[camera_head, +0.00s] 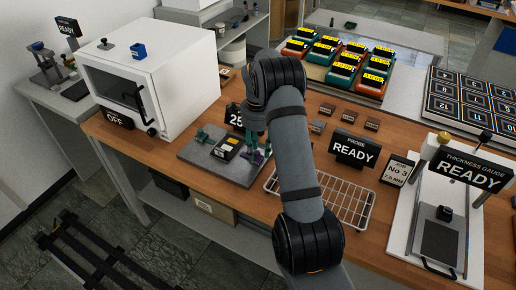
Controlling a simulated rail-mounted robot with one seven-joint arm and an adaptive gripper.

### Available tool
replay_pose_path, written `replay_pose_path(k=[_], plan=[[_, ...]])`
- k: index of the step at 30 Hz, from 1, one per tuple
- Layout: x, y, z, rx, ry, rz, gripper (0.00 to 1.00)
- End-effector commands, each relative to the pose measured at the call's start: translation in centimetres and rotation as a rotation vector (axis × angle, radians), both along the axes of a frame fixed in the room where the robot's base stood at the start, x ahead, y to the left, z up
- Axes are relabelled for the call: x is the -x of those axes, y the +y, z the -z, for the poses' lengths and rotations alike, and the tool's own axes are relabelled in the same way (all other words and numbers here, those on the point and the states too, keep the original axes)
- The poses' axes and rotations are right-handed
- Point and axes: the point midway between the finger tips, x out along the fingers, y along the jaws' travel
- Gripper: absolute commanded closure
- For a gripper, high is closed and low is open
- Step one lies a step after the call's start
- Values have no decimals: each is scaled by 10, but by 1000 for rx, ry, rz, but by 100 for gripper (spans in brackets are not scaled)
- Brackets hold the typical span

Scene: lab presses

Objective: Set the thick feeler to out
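The thickness gauge (399,232) stands at the right end of the wooden bench, with a white base and a sign reading THICKNESS GAUGE READY (472,171). A dark plate (440,240) with a small black knob (444,213) sits on it, and a black bar handle (438,267) is at its front. A gold ball (443,138) tops a post at its back left. I cannot tell which part is the thick feeler. My gripper (254,150) is over the grey plate, left of the gauge and well apart from it. My arm partly hides it, so its opening does not show.
The grey plate (202,162) bears a black-and-yellow block (226,148) and green parts. A card reading No 3 (398,171) is beside the gauge. A white oven (160,75) is left.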

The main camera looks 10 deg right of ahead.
Motion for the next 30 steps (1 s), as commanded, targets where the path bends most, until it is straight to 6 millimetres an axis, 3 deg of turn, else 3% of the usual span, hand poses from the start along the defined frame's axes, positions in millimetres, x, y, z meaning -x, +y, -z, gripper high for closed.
replay_pose_path(k=[5, 19, 24, 30], plan=[[-2, 0, -13, 0, -5, 1, 63], [-2, 0, -103, 1, -4, 0, 63], [-1, 0, -117, 0, 0, 1, 63], [0, 0, -120, 1, 0, 0, 63]])
